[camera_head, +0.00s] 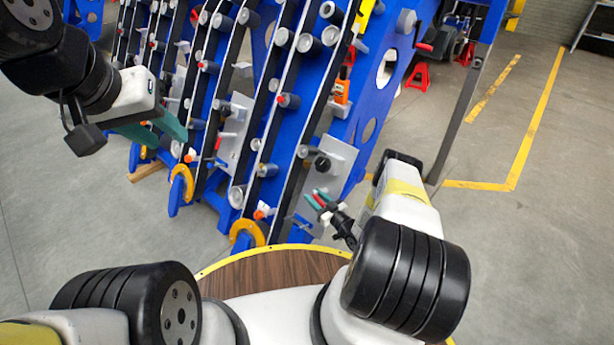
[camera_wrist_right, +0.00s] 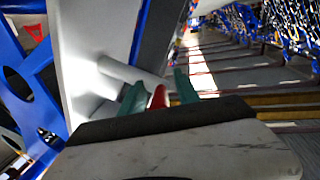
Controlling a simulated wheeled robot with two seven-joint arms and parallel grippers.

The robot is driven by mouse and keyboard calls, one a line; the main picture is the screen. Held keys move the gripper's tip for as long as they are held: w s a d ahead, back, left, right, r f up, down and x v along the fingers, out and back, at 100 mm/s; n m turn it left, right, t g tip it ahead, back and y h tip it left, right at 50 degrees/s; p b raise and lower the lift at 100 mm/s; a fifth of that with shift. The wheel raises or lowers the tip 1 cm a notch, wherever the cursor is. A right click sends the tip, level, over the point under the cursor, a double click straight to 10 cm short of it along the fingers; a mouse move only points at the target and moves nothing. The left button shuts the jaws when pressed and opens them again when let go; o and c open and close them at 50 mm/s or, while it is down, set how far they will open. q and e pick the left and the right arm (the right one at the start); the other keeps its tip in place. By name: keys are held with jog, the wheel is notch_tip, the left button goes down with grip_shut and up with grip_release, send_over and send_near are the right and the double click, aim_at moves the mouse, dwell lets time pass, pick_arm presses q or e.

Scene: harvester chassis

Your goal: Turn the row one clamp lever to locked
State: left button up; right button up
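A pale cylinder (camera_wrist_right: 132,73) lies just behind the fingers. The rest of the lever is hidden. My left gripper (camera_head: 160,130) hangs in front of the rows at the left, its teal fingers partly overlapping; I see nothing held in it.
Several slanted blue rows with grey rollers form the chassis (camera_head: 285,130). Orange-tipped small levers (camera_head: 260,213) and yellow rings (camera_head: 246,234) sit at their lower ends. A round brown wooden top (camera_head: 270,272) is in front. Open grey floor lies to the right.

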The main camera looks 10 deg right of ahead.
grip_shut()
dwell(1.4)
